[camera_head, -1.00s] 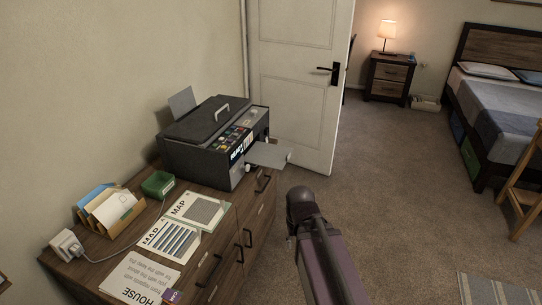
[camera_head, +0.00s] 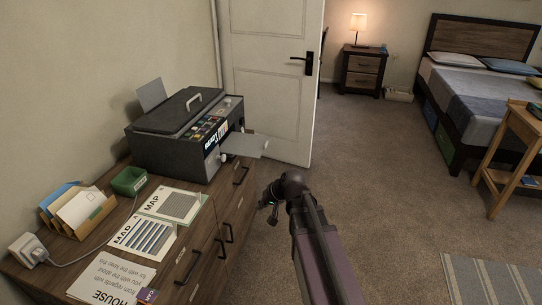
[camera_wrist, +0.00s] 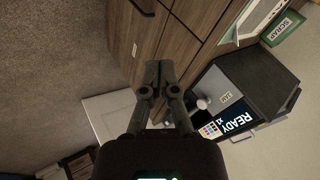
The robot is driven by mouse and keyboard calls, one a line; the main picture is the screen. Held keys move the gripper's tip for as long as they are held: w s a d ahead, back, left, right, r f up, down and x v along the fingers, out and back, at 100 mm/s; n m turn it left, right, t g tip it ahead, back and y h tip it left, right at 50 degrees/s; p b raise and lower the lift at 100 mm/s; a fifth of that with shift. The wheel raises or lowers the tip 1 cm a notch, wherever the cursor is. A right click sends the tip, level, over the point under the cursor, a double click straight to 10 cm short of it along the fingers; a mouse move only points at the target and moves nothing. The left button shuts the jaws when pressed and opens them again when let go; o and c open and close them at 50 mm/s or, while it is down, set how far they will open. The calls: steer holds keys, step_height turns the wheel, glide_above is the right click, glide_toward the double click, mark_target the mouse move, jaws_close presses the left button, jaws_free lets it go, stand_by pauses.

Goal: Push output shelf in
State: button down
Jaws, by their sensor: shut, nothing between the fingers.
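The printer (camera_head: 165,140) stands on the wooden dresser against the wall. Its grey output shelf (camera_head: 247,145) sticks out from the front, past the dresser's edge, toward the white door. My gripper (camera_head: 270,207) is dark and small in the head view, in front of the dresser drawers, below and apart from the shelf. In the wrist view my gripper (camera_wrist: 158,68) is shut and empty, with wooden drawer fronts beyond it. The printer (camera_wrist: 255,85) is at the right there, with a READY label and a pale round knob (camera_wrist: 203,103). I cannot clearly make out the shelf there.
The white door (camera_head: 268,75) stands close behind the shelf. Drawer handles (camera_head: 187,268) stick out from the dresser. Papers (camera_head: 150,235), a green box (camera_head: 129,181) and a letter holder (camera_head: 78,208) lie left of my arm. Open carpet lies to the right.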

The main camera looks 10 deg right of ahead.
steer(key=w+d+m+t+y+b, duration=0.1)
steer(key=w+d+m+t+b, duration=0.2)
steer(key=w, duration=0.3)
steer(key=w+d+m+t+y+b, duration=0.1)
steer(key=w+d+m+t+b, duration=0.1)
steer(key=w+d+t+b, duration=0.3)
steer(key=w+d+r+m+t+h+b, duration=0.2)
steer(key=w+d+m+t+h+b, duration=0.1)
steer(key=w+d+m, duration=0.4)
steer(key=w+d+t, duration=0.1)
steer(key=d, duration=0.1)
steer(key=shift+d+r+m+t, duration=0.15)
steer(key=shift+d+m+t, duration=0.15)
steer(key=shift+d, duration=0.1)
glide_toward(267, 143)
steer(key=w+d, duration=0.2)
steer(key=w, duration=0.3)
steer(key=a, duration=0.1)
steer(key=w+a, duration=0.2)
steer(key=shift+a+f, duration=0.2)
steer(key=shift+f, duration=0.05)
steer(key=shift+w, duration=0.15)
